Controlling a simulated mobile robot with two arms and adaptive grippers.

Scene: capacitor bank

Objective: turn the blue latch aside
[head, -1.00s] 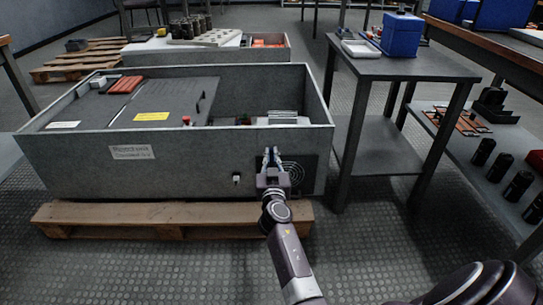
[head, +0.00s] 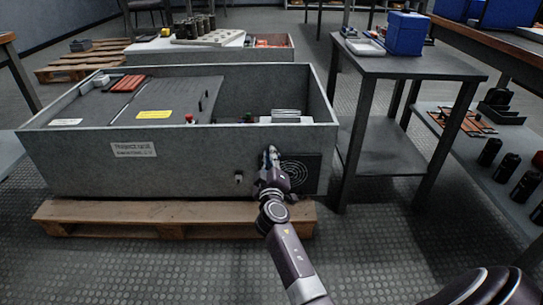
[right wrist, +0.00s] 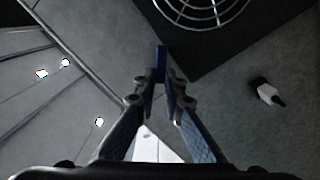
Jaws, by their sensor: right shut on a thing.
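The blue latch (right wrist: 161,62) shows in the right wrist view as a narrow blue bar on the grey cabinet wall, beside a dark fan grille. My right gripper (right wrist: 161,88) is shut on it, with the fingertips on either side of its near end. In the head view my right gripper (head: 270,153) is at the cabinet's front wall, just left of the grille, and its fingers hide the latch. My left gripper is not in view.
The open grey cabinet (head: 75,160) rests on a wooden pallet (head: 110,229). The round fan grille (head: 297,173) is right of my gripper; a small dark-and-white fitting (head: 239,178) is left of it. A metal side table (head: 410,68) stands to the right.

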